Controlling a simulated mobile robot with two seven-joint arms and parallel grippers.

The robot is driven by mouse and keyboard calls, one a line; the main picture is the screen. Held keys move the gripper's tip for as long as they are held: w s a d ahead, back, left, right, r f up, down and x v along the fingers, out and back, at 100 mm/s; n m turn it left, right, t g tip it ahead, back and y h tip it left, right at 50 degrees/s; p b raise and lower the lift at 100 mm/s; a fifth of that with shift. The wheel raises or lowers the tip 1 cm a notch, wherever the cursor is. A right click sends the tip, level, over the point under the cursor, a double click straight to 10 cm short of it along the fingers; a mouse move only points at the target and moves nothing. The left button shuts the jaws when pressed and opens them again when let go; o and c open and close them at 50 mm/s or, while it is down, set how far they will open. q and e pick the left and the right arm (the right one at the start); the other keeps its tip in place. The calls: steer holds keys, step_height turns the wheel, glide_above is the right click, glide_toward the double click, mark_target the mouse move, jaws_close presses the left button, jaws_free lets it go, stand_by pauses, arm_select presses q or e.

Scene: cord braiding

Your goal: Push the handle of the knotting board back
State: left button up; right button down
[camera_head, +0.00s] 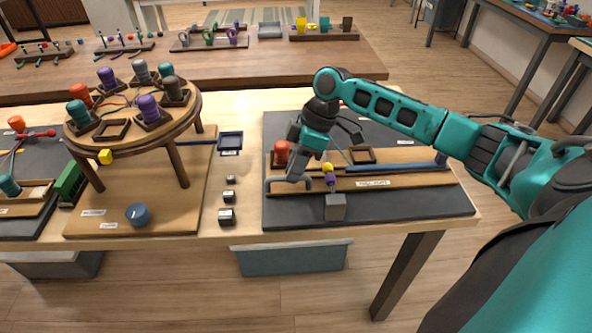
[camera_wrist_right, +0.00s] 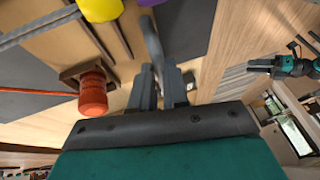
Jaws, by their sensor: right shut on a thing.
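The knotting board (camera_head: 408,181) is a wooden board on a dark mat at the right of the table, in the head view. Its grey handle (camera_head: 273,184) is a bent bar at the board's left end. The handle also shows in the right wrist view (camera_wrist_right: 152,42), running up from between the fingers. My right gripper (camera_head: 297,168) points down at the handle and is shut on it; the fingers (camera_wrist_right: 160,92) close around the bar. A teal arm with a dark gripper (camera_wrist_right: 257,66), likely my left, shows small at the right wrist view's edge.
An orange spool (camera_head: 281,152) stands close behind the handle, with yellow (camera_head: 327,168) and purple (camera_head: 330,180) pieces to its right. A grey block (camera_head: 335,207) sits at the mat's front. A round braiding stand (camera_head: 140,140) with several spools stands at left.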

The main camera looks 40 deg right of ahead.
steer(key=shift+w+d+r, duration=0.15)
steer(key=shift+w+d, duration=0.05)
steer(key=c, duration=1.3)
jaws_free()
steer(key=shift+o, duration=0.9)
steer(key=v, duration=1.2)
steer(key=shift+d+r+p, duration=0.15)
steer(key=shift+r+p, duration=0.2)
steer(key=shift+p, duration=0.05)
steer(key=shift+s, duration=0.1)
